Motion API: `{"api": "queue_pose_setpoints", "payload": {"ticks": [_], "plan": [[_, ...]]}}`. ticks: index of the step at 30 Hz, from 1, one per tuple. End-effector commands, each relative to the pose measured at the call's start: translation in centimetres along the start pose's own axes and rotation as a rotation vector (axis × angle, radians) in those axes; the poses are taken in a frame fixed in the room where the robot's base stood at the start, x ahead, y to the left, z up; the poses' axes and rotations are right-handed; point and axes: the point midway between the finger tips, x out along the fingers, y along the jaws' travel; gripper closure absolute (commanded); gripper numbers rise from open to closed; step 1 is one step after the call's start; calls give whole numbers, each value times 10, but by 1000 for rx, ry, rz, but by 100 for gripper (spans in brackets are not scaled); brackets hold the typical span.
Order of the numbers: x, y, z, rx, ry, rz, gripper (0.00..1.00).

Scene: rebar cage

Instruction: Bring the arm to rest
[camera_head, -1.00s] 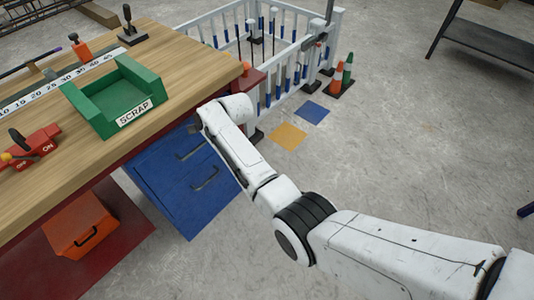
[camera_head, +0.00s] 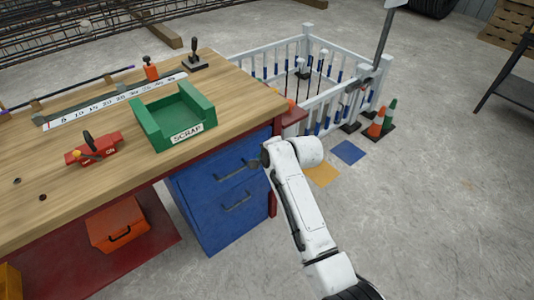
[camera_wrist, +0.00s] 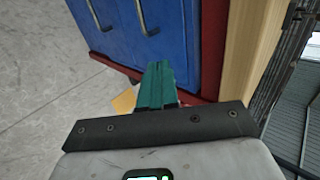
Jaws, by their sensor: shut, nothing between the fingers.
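My gripper (camera_wrist: 158,88) shows in the wrist view as teal fingers pressed together, with nothing between them. In the head view my white arm rises from the bottom right, and its end is beside the front of the blue drawer cabinet (camera_head: 222,205). The fingers themselves cannot be made out there. The cabinet also shows in the wrist view (camera_wrist: 120,30), behind the fingers, with its handles in sight. I cannot tell the exact gap between the fingers and the cabinet.
A white railing (camera_head: 310,45) and traffic cones (camera_head: 380,122) stand behind my arm. A dark table (camera_head: 515,90) is at right.

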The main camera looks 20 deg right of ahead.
Motion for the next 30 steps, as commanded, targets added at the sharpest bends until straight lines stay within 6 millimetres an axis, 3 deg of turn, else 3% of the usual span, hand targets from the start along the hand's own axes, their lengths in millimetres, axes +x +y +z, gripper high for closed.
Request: {"api": "queue_pose_setpoints", "payload": {"ticks": [6, 12, 16, 20, 23, 30], "plan": [[-17, 0, 0, 0, 0, 0, 100], [-20, 1, 0, 0, 0, 1, 100], [-26, 16, 0, -46, 4, 29, 100], [-49, 65, 2, -203, 3, 119, 100], [-81, 115, 6, -381, -14, 217, 100], [-179, 225, 28, -797, -141, 450, 100]]}}
